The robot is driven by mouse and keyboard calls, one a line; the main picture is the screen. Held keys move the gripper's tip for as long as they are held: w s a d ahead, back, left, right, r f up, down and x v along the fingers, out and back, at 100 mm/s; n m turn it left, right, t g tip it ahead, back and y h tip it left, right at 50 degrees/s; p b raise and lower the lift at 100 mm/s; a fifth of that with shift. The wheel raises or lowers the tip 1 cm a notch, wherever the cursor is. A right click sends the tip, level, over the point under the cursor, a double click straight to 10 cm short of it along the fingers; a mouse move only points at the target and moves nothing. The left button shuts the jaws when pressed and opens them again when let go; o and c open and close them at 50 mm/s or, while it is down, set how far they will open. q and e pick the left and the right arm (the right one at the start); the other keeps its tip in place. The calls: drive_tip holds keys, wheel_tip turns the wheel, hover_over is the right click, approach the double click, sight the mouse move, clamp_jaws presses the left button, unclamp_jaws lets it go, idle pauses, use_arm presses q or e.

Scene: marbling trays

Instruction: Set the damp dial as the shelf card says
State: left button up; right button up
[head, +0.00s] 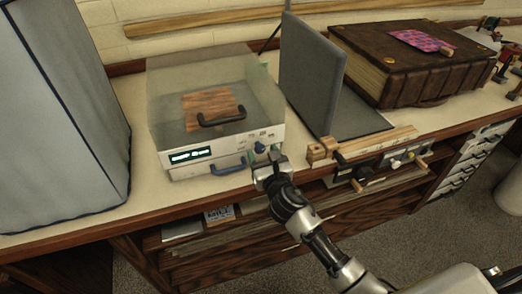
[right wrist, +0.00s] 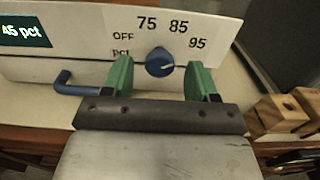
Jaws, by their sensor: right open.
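The damp dial (right wrist: 159,62) is a blue round knob on the white front panel of a clear-lidded box (head: 185,130). My left gripper is out of view.
A lit display (right wrist: 24,31) appears to read 45 pct. A blue handle (head: 229,168) sits below and left of the dial. To the right are a grey upright panel (head: 312,75), a wooden block (head: 322,151) and a large brown book (head: 405,65). A grey covered box (head: 60,110) stands left.

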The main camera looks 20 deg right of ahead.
drive_tip(key=shift+w, duration=0.85)
drive_tip(key=shift+c, duration=0.4)
drive_tip(key=c, duration=0.8)
drive_tip(key=shift+c, duration=0.2)
